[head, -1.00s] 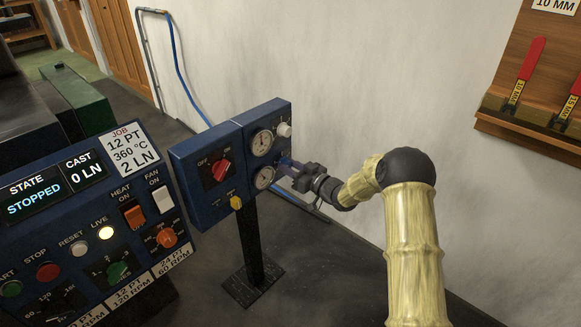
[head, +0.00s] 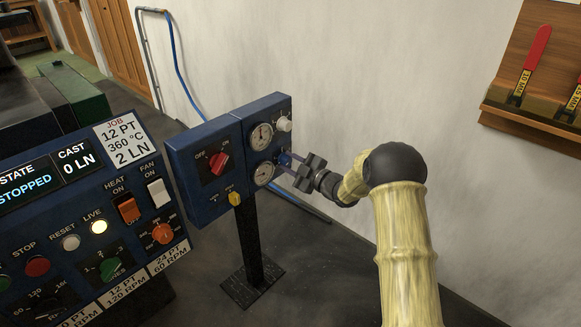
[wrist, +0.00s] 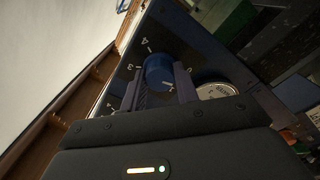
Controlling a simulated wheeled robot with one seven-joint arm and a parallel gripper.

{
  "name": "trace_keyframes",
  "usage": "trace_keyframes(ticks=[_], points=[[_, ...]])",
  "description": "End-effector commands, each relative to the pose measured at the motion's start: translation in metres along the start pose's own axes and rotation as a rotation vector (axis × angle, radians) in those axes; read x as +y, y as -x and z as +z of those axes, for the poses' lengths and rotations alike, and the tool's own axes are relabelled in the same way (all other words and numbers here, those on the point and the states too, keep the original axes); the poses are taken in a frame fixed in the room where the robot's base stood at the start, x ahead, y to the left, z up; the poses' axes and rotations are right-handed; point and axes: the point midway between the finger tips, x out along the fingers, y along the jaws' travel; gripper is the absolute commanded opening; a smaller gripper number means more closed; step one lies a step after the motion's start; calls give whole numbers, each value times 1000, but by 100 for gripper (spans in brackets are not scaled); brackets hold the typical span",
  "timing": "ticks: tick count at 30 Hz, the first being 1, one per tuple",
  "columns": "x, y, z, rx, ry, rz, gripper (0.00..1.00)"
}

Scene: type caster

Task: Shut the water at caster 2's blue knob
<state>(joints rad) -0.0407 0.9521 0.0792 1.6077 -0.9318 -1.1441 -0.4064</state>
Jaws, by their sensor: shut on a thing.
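The blue knob (wrist: 158,72) sits on the side panel of the dark blue control box (head: 222,170); number marks show around it in the wrist view. My gripper (wrist: 165,90) has a finger on each side of the knob and is shut on it. In the head view my gripper (head: 287,164) reaches the panel from the right and hides most of the knob. The knob's exact pointer setting cannot be read.
Two round gauges, an upper (head: 262,136) and a lower (head: 263,174), sit close beside my gripper. A white knob (head: 284,124) is above it. A red switch (head: 218,163) is on the box's front. A larger control panel (head: 85,215) stands at left.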

Motion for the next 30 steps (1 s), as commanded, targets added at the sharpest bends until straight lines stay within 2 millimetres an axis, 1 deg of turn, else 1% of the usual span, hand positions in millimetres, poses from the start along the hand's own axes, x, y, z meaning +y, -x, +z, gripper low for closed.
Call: trace_keyframes(ticks=[1,6,12,19,29,30], points=[[-3,1,3,-4,39,-2,8],[-3,1,3,-4,165,-2,8],[-3,1,3,-4,262,-3,8],[-2,1,2,-5,305,-4,8],[-2,1,2,-5,308,-4,8],[-2,1,2,-5,308,-4,32]])
